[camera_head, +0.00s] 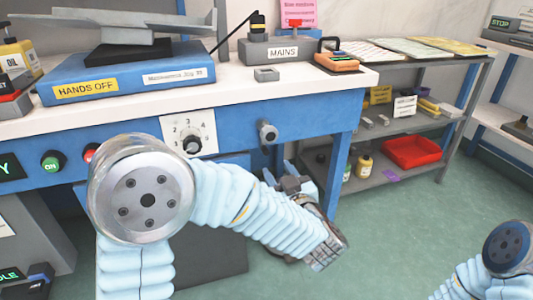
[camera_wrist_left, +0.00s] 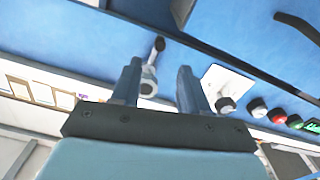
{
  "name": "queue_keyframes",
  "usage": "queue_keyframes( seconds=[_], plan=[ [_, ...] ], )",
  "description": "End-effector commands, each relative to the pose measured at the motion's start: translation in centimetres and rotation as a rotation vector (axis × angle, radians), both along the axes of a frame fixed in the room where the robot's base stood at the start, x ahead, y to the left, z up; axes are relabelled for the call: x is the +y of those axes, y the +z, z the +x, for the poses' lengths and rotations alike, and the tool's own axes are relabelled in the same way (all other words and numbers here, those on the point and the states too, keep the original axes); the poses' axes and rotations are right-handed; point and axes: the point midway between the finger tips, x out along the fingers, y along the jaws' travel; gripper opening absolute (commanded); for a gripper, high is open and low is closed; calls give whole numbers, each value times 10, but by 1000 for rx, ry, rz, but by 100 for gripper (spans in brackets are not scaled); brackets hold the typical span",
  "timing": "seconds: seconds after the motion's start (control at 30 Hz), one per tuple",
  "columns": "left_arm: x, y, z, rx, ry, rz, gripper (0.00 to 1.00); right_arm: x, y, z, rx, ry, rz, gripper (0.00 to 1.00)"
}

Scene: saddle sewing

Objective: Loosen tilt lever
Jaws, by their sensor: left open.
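The tilt lever (camera_head: 268,132) is a small grey metal lever with a rounded end on the blue front of the bench, right of the numbered dial. In the left wrist view the lever (camera_wrist_left: 150,72) shows beyond my fingers, with its dark ball end pointing up in the picture. My left gripper (camera_head: 280,174) is open, just below and in front of the lever. In the wrist view its two fingers (camera_wrist_left: 160,88) stand apart, with the lever between them in the picture, nearer one finger. I cannot tell if they touch. My right gripper is out of view.
A white dial plate (camera_head: 188,133) with a black knob, a green button (camera_head: 52,162) and a red button (camera_head: 90,152) share the bench front. A shelf with a red tray (camera_head: 411,151) stands at the right. The green floor between is clear.

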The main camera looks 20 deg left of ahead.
Motion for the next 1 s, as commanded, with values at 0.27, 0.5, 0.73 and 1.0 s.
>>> queue_keyframes(
  seconds=[0.27, 0.5, 0.73, 1.0],
  plan=[
    [36, 0, 53, 1, 2, 1, 44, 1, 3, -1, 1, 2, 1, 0],
    [52, -1, 77, 2, -1, 0, 44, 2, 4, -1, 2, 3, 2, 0],
    [54, -1, 81, 1, -3, 1, 44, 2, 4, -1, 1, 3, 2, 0],
    [54, -1, 80, 2, -3, 0, 20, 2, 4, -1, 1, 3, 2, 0]
  ],
)
